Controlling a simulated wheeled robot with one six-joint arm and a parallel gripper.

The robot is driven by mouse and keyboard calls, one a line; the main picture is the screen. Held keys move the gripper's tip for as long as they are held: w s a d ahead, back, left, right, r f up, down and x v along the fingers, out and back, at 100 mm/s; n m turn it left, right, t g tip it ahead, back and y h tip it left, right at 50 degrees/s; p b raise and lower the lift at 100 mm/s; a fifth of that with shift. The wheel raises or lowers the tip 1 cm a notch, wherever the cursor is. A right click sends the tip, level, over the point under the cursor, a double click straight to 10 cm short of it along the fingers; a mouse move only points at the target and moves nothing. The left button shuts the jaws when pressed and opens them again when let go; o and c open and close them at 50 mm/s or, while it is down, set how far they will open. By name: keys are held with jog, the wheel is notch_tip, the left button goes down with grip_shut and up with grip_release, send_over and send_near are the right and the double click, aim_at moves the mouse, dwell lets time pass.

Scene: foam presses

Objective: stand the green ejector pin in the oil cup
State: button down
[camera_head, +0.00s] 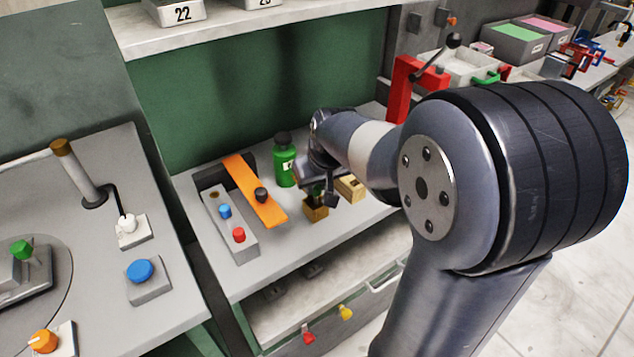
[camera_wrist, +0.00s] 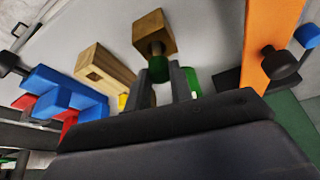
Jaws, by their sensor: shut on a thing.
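My gripper (camera_wrist: 157,68) is shut on the green ejector pin (camera_wrist: 159,72), whose green part shows between the two fingers in the wrist view. A dark, narrower end of the pin points at a small wooden block (camera_wrist: 153,22), also in the head view (camera_head: 315,211). I cannot tell whether that end touches the block or enters it. In the head view my gripper (camera_head: 319,188) is just above this block and mostly hides the pin. A longer wooden block (camera_wrist: 104,76) with a square hole lies beside it. I cannot tell for certain which thing is the oil cup.
A green bottle (camera_head: 284,163) stands close behind my gripper. An orange strip (camera_head: 255,188) with a dark knob and a grey box (camera_head: 228,222) with blue and red buttons are to the left. A blue-and-red thing (camera_wrist: 62,92) shows in the wrist view. The bench front is clear.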

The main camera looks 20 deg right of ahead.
jog(key=shift+f+b, duration=0.6)
jog(key=shift+f, duration=0.2)
jog(key=c, duration=1.2)
grip_release()
jog(key=shift+o, duration=0.2)
jog(key=shift+r, duration=0.1)
jog(key=v, duration=1)
jog(key=shift+r+p, duration=0.35)
jog(key=shift+p, duration=0.05)
jog(key=shift+s, duration=0.1)
jog(key=x, duration=1.1)
jog(key=shift+s+f+b, duration=0.1)
jog(key=shift+b, duration=0.25)
jog(key=shift+r+p, duration=0.35)
jog(key=shift+r, duration=0.2)
